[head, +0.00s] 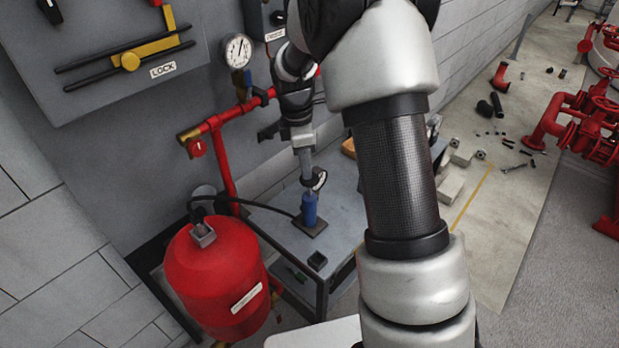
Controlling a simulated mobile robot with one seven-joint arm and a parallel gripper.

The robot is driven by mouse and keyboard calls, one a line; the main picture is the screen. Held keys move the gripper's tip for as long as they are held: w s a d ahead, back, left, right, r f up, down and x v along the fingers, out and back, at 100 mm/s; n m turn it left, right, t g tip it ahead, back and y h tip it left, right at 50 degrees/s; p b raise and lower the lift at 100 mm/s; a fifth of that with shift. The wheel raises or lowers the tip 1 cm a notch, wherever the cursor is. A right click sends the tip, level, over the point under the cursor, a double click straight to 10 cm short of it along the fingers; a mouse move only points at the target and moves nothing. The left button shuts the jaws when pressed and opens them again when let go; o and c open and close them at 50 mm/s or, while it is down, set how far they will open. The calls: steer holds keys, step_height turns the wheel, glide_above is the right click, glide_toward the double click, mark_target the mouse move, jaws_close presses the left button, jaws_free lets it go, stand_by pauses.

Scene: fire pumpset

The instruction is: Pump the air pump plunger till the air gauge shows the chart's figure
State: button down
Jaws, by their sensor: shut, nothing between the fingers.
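The air pump is a small blue upright cylinder (309,211) on a dark base plate on the grey bench, in the head view. My gripper (313,181) points down right over the pump's top. Its fingers are shut with nothing between them. The plunger is mostly hidden by my gripper, and I cannot tell whether they touch. A round white gauge (238,51) stands above the red pipe by the wall; its reading is too small to tell, and so is whether it is the air gauge. I do not see a chart that I can make out.
A red tank (213,274) stands left of the bench (343,226), with a black hose (262,206) running to the pump. A red pipe (225,167) rises behind. A grey panel labelled LOCK (120,89) is upper left. Loose parts lie on the floor mat at right.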

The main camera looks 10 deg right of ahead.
step_height(320, 180, down, 4)
steer(key=shift+f+b, duration=0.2)
steer(key=shift+b, duration=0.95)
steer(key=shift+r, duration=0.1)
steer(key=a, duration=0.1)
steer(key=a+r+p, duration=0.1)
steer(key=a, duration=0.1)
steer(key=shift+w, duration=0.15)
step_height(320, 180, up, 17)
steer(key=a+p, duration=0.1)
steer(key=shift+a, duration=0.35)
steer(key=shift+w+d, duration=0.1)
